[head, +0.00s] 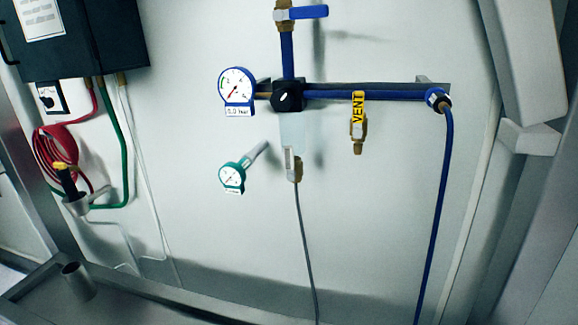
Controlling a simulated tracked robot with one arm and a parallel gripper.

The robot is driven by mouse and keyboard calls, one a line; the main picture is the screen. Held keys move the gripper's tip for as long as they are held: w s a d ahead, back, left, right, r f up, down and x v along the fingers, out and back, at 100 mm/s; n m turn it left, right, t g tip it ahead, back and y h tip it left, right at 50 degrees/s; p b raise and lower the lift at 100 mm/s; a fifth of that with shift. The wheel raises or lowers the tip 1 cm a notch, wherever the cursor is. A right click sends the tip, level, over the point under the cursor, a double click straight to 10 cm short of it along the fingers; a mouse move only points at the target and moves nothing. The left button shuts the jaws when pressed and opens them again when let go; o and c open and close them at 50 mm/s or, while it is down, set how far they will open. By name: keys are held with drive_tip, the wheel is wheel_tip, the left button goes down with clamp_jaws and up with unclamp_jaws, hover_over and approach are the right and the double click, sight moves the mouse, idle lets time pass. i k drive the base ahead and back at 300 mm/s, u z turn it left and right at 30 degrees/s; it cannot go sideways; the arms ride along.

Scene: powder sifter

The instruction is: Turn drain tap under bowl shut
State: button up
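A pale translucent bowl (292,131) hangs under a black regulator block (287,95) on the wall, near the middle of the head view. Directly below the bowl is a small brass drain tap (297,172) with a thin grey hose (304,245) running down from it. A pale, narrow lever (289,160) shows at the tap's left side and looks upright, roughly in line with the hose. It is small, so its exact setting is hard to read. My gripper is not in view, and nothing visible touches the tap.
A blue-rimmed gauge (236,86) and a green-rimmed gauge (232,176) sit left of the bowl. A brass valve with a yellow VENT tag (358,107) hangs right. A blue-handled valve (301,12) is above. A blue hose (437,210) drops at right. Bare wall lies below.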

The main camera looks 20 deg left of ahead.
sight(288, 157)
drive_tip(key=z, duration=0.8)
drive_tip(key=i, duration=0.6)
drive_tip(key=u, duration=1.4)
